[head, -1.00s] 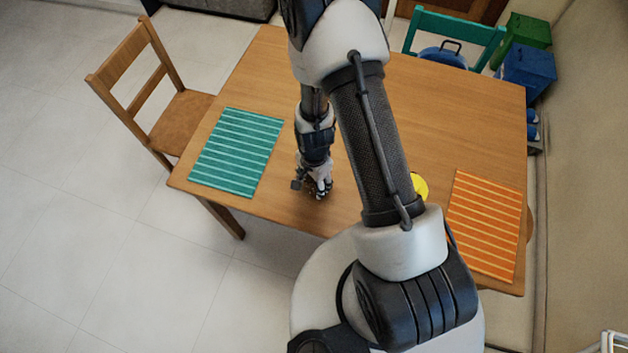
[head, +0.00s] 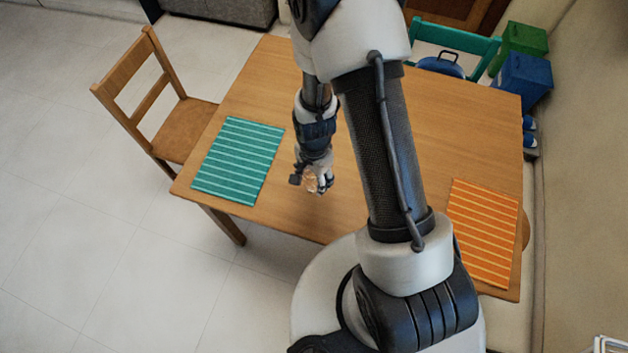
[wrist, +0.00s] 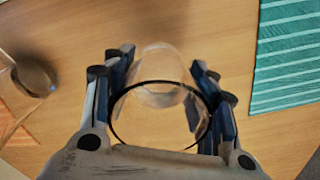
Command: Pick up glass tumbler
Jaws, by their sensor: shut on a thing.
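A clear glass tumbler (wrist: 160,88) is between the two fingers of my gripper (wrist: 166,100) in the wrist view. The fingers are shut on its sides, and its dark round rim faces the camera. In the head view my gripper (head: 316,186) is over the table's near part, right of the teal mat. Only a small, pale bit of the tumbler (head: 311,183) shows there. How high it is above the wood is hard to tell.
The wooden table (head: 440,130) carries a teal striped mat (head: 238,160) at left and an orange striped mat (head: 483,232) at right. A wooden chair (head: 185,125) stands left, a teal chair (head: 455,37) behind.

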